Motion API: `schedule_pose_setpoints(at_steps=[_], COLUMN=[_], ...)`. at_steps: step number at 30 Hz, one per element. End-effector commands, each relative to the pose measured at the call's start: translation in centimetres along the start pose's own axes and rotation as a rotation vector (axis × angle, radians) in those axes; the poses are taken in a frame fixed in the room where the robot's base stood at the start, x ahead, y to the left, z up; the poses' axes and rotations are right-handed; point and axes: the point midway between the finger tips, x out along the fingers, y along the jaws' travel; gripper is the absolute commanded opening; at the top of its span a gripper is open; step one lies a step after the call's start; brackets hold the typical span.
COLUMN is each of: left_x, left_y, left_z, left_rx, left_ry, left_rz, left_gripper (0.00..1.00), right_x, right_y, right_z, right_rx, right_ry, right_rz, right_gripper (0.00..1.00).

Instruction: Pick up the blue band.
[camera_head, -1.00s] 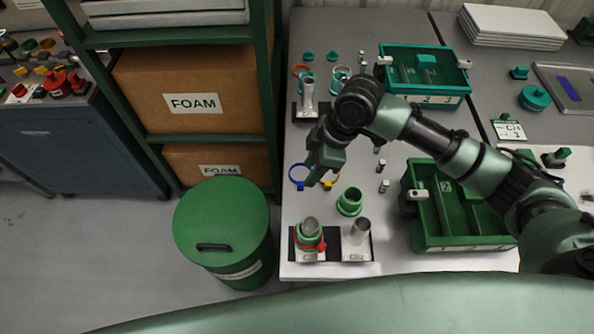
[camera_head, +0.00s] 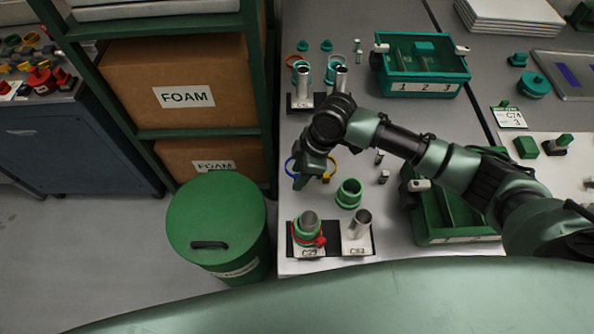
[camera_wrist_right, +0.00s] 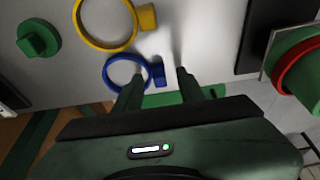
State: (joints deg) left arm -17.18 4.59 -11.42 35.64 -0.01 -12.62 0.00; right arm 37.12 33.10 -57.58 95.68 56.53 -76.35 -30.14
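The blue band (camera_head: 290,168) is a thin ring with a small blue block, lying on the white table top near its left edge. It is partly hidden by my right gripper (camera_head: 302,182) in the head view. In the right wrist view the blue band (camera_wrist_right: 107,75) shows its block between the tips of my open right gripper (camera_wrist_right: 158,80). The left fingertip overlaps the ring's right side. I cannot tell whether the fingers touch it. My left gripper is not in view.
A yellow band (camera_wrist_right: 82,42) lies close beside the blue one. A green collar (camera_head: 349,193) and a stand with metal posts (camera_head: 357,228), one carrying a red band (camera_head: 319,241), are nearer. A green bin (camera_head: 212,215) stands left of the table.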

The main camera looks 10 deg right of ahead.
Motion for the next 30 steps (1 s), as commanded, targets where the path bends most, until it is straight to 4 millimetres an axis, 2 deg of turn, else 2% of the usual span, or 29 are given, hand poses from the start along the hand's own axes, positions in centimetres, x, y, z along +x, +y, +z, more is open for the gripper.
schedule_pose_setpoints(at_steps=[5, 6, 10, 23, 26, 30], left_x=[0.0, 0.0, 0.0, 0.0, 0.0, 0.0], left_y=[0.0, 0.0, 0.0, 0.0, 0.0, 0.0], left_z=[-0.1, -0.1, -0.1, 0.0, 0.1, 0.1], left_rx=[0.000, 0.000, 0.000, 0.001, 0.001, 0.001], left_ry=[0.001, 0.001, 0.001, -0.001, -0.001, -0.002], left_rz=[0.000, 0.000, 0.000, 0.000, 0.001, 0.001], left_gripper=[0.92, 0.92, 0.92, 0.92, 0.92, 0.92], right_x=[0.1, 0.1, 0.1, -0.4, -1.2, -3.2], right_y=[0.0, 0.0, 0.0, 0.1, 0.1, 0.1], right_z=[0.0, 0.0, 0.0, -0.1, -0.4, -1.0], right_rx=[-0.001, -0.001, -0.001, -0.001, -0.003, -0.002], right_ry=[0.000, 0.000, 0.000, 0.001, 0.001, 0.001], right_rz=[0.001, 0.001, 0.001, 0.002, 0.003, 0.005], right_gripper=[0.40, 0.37, 0.01, 0.00, 0.00, 0.00])
